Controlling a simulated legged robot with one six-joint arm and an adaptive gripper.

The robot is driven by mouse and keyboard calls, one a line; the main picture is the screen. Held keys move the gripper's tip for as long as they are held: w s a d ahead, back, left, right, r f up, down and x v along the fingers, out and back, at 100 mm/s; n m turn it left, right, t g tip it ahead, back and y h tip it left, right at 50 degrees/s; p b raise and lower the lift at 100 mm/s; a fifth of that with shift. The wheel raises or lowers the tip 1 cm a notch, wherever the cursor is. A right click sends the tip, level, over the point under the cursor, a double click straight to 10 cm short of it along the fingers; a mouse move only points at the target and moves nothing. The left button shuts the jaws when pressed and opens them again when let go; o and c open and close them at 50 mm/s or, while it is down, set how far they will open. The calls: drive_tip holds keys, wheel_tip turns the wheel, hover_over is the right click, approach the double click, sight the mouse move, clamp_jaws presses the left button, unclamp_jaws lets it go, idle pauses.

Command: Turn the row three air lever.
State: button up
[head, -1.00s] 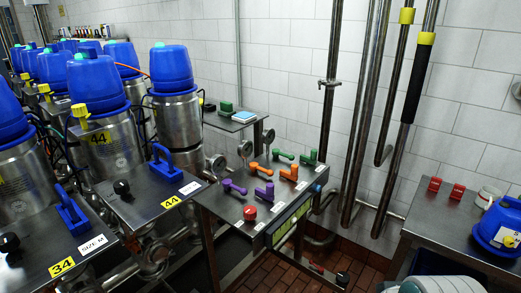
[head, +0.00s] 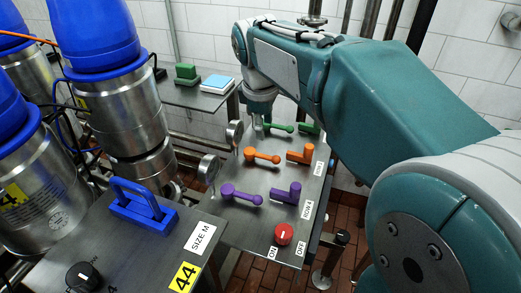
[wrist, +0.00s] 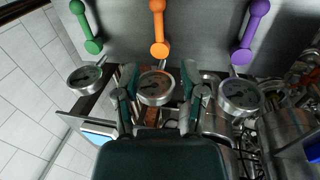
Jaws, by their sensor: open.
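The sloped metal panel (head: 235,218) carries rows of purple, orange and green levers. The left column has long ball-ended levers: purple (head: 241,195), orange (head: 262,156) and green (head: 278,127). The right column has shorter levers: purple (head: 286,193), orange (head: 301,154) and green (head: 309,128). I cannot tell from the small labels which is the row three air lever. My gripper (wrist: 159,82) is open and empty. In the wrist view its fingers flank the middle gauge, with the orange lever (wrist: 158,28) ahead, the green lever (wrist: 86,27) left and the purple lever (wrist: 250,30) right.
Round gauges (head: 208,169) stand along the panel's left edge; the middle one (wrist: 156,86) lies between my fingers in view. A red knob (head: 283,234) sits at the panel's front. A blue handle (head: 143,205) and steel canisters (head: 118,112) stand left. Pipes and wall are behind.

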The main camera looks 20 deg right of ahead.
sight(266, 156)
drive_tip(key=f, duration=0.3)
drive_tip(key=w+f, duration=0.1)
drive_tip(key=f, duration=0.5)
drive_tip(key=shift+w+d+f, duration=0.3)
drive_tip(key=shift+w+f, duration=0.05)
drive_tip(key=shift+w, duration=0.05)
drive_tip(key=shift+f, duration=0.3)
drive_tip(key=shift+w+d+f, duration=0.1)
drive_tip(key=shift+d, duration=0.3)
drive_tip(key=c, duration=0.6)
drive_tip(key=shift+a, duration=0.1)
clamp_jaws()
